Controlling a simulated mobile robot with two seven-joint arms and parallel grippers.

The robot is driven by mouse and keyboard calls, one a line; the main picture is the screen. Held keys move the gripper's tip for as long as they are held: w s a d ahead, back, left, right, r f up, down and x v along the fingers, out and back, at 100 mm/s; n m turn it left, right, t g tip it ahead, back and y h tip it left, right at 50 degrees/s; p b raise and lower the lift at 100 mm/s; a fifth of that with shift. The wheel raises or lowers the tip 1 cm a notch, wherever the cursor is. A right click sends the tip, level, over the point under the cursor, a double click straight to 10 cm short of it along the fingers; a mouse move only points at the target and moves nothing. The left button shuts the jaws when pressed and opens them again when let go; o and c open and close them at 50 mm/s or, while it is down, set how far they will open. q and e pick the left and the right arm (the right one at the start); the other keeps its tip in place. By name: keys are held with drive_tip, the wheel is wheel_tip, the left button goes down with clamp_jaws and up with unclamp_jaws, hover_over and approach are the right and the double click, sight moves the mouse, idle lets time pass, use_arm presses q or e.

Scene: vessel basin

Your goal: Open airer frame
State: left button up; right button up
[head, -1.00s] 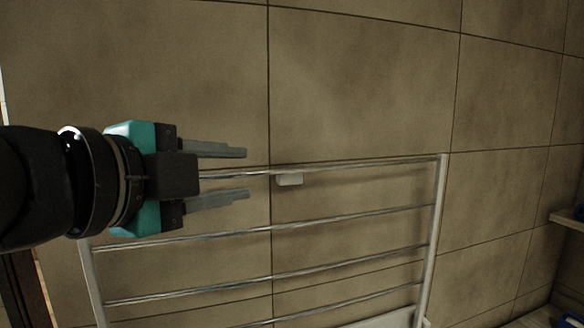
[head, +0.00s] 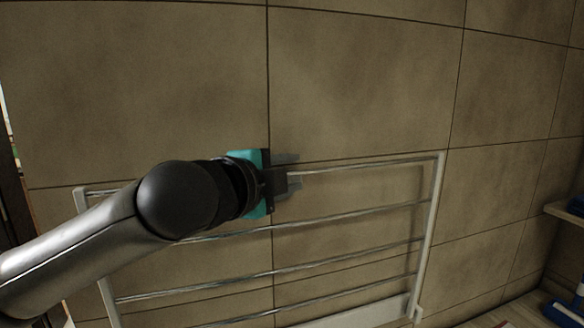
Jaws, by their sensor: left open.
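The airer frame (head: 433,228) is a white rack with several metal rods, standing close against the tiled wall. Its top rod (head: 370,164) runs across the middle of the head view. My left gripper (head: 294,173) is at the middle of the top rod, with its open fingers pointing right, one above and one below the rod's line. I cannot tell whether they touch it. The small white tab seen earlier on the top rod is hidden behind the gripper. My left arm covers part of the frame's left side. My right gripper is not in view.
The wall (head: 360,80) above the airer is bare tile. A shelf (head: 566,214) juts out at the right edge. A blue object (head: 566,314) lies at the lower right. A dark upright edge stands at the far left.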

use_arm(q)
drive_tip(key=shift+w+d+f, duration=0.1)
drive_tip(key=shift+w+d, duration=0.1)
drive_tip(key=shift+w, duration=0.2)
clamp_jaws()
idle(1.3)
